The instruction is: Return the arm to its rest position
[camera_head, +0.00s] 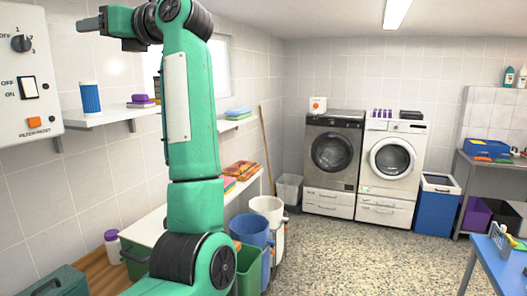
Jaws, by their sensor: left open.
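My left arm, green with black joints, rises from the bottom of the head view and bends left at the top. Its gripper (90,24) is at the upper left, raised above the wall shelf and pointing left toward the control panel. It is open, and I see nothing held in it. My right gripper is out of view.
The control panel (25,75) is on the left wall. A wall shelf (110,115) carries a blue container (90,98) and purple folded cloths (141,101). Bins (252,240) stand beside my arm. Two washers (334,150) stand at the back. The middle floor (350,240) is clear.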

